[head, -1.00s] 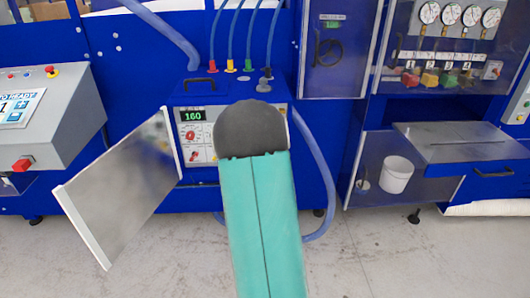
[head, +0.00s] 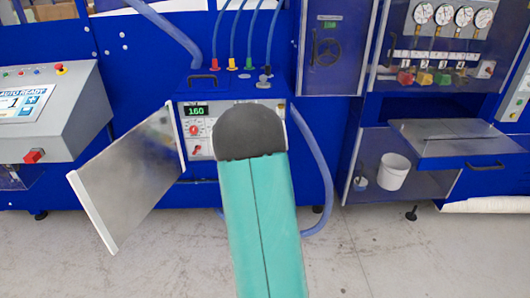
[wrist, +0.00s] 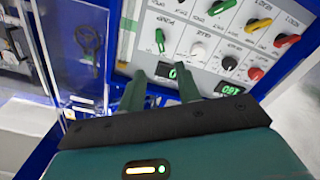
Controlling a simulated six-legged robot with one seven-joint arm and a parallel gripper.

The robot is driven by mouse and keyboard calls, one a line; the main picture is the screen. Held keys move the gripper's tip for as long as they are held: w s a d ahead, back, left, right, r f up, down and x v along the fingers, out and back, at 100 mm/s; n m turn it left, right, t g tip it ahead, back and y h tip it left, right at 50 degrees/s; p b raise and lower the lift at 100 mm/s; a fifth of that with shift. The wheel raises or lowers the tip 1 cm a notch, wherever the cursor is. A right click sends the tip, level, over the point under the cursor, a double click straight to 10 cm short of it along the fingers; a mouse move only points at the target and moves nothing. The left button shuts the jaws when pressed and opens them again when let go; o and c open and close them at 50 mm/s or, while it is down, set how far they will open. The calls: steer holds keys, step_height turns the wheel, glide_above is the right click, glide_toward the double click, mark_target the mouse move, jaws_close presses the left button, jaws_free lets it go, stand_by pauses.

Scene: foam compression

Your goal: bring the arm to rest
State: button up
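My arm shows in the head view as a teal link with a dark grey rounded end, in front of the blue machine. My gripper is hidden behind it there. In the wrist view my gripper (wrist: 160,78) has two green fingers standing apart, with nothing seen between them. Beyond the fingers is a control panel (wrist: 208,52) with green, white, yellow and red knobs, appearing upside down. The same panel shows partly in the head view (head: 196,131), with a green display reading 160. I cannot tell how far the fingertips are from it.
An open hinged door (head: 130,180) juts out left of the panel. A grey console (head: 50,110) stands at the left. At the right are a drawer (head: 465,145), a white bucket (head: 394,172) and gauges (head: 443,14). A blue hose (head: 318,165) loops beside the panel. The front floor is clear.

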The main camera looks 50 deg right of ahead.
steer(key=shift+s+a+f, duration=0.1)
stand_by(0.7)
steer(key=w+a+r+g+y, duration=0.15)
steer(key=a+r+y, duration=0.3)
steer(key=a, duration=0.95)
steer(key=w+a+r+y, duration=0.2)
steer(key=a+r+y, duration=0.25)
steer(key=a, duration=0.85)
steer(key=s+a+r+n+g+y, duration=0.2)
steer(key=s+a+n+g+y, duration=0.1)
steer(key=s+a, duration=1.8)
steer(key=shift+a+g+y, duration=0.65)
steer(key=shift+g+y, duration=0.05)
steer(key=shift+g, duration=0.25)
